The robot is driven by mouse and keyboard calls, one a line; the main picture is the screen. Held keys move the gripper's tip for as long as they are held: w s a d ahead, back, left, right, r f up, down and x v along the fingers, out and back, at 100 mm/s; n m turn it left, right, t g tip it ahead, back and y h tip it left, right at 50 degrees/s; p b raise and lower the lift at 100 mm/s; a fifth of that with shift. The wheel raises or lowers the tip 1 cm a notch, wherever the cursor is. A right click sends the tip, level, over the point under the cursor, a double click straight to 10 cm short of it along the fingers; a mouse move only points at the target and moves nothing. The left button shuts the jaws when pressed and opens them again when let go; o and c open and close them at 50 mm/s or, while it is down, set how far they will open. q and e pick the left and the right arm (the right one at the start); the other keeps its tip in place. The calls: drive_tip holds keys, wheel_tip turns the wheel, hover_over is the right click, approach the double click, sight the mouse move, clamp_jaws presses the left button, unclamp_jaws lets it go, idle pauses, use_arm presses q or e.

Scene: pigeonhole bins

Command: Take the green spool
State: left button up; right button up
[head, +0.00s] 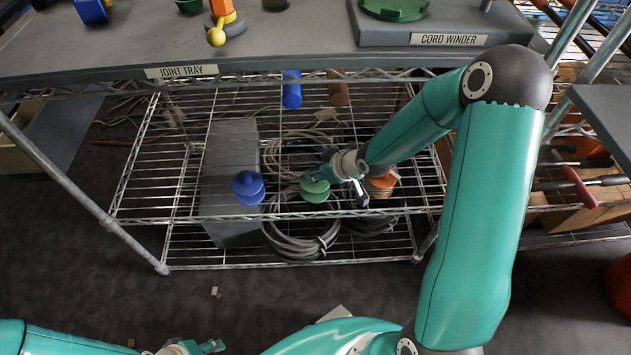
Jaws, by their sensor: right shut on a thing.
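The green spool (314,192) is at the wire shelf under the worktop, between a blue spool and an orange one. My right gripper (321,176) reaches down to it from the right and is shut on it. The fingers cover part of the spool's upper right side. I cannot tell whether the spool still touches the shelf. My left gripper (210,346) is low at the bottom edge, far from the spools. It is small and partly cut off, so its opening is unclear.
The blue spool (247,188) stands close on the left and the orange spool (381,184) close on the right, partly behind my gripper. Coiled cables (300,243) lie below. The worktop edge (260,62) overhangs the wire shelf (150,190).

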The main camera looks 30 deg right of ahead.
drive_tip(key=shift+w+r+p, duration=0.1)
drive_tip(key=shift+r+p, duration=0.25)
idle(0.4)
drive_tip(key=shift+r+p, duration=0.4)
drive_tip(key=shift+r, duration=0.1)
drive_tip(key=shift+r+p, duration=1.3)
drive_tip(key=shift+r, duration=0.15)
